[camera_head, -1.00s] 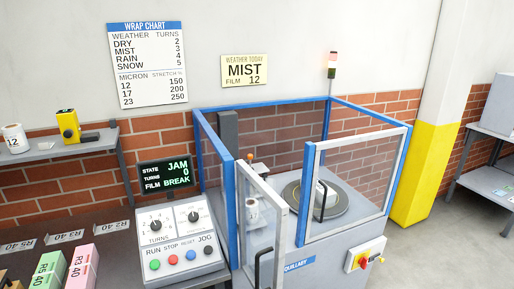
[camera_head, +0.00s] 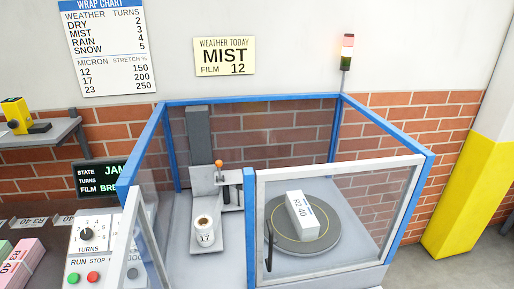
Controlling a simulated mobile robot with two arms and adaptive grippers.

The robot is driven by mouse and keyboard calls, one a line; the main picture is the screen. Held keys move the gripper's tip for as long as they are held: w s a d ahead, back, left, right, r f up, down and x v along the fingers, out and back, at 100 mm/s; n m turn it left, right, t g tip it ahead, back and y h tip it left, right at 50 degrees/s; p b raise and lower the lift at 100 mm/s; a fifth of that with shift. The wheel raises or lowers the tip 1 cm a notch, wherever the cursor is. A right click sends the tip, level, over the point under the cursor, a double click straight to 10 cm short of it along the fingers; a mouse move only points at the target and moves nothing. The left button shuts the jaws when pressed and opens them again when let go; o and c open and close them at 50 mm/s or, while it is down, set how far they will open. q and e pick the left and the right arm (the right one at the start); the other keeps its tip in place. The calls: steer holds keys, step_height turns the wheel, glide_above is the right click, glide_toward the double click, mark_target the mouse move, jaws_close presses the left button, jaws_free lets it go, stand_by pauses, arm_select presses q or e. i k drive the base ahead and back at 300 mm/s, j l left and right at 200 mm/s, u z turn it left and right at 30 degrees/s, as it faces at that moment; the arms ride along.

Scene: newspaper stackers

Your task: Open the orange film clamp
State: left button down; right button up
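The orange film clamp shows as an orange knob (camera_head: 219,163) on a small grey carriage inside the blue-framed wrapping machine (camera_head: 290,97). A dark upright lever or bar stands just right of the knob. I cannot tell from here whether the clamp is open or shut. A white film roll marked 17 (camera_head: 204,232) stands on the carriage's lower shelf, below the knob. The machine's left door (camera_head: 131,262) is swung open toward me at the lower left, and the right door (camera_head: 340,174) stands across the front. Neither of my grippers is in view.
A white bundle (camera_head: 301,214) lies on the round turntable (camera_head: 273,244) behind the right door. A control panel (camera_head: 93,238) and a screen (camera_head: 99,179) reading JAM stand left. A light post (camera_head: 347,50) glows red. The opening left of the right door gives clear access to the carriage.

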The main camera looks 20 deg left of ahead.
mark_target(218, 163)
steer(key=i+z, duration=0.2)
steer(key=i, duration=0.65)
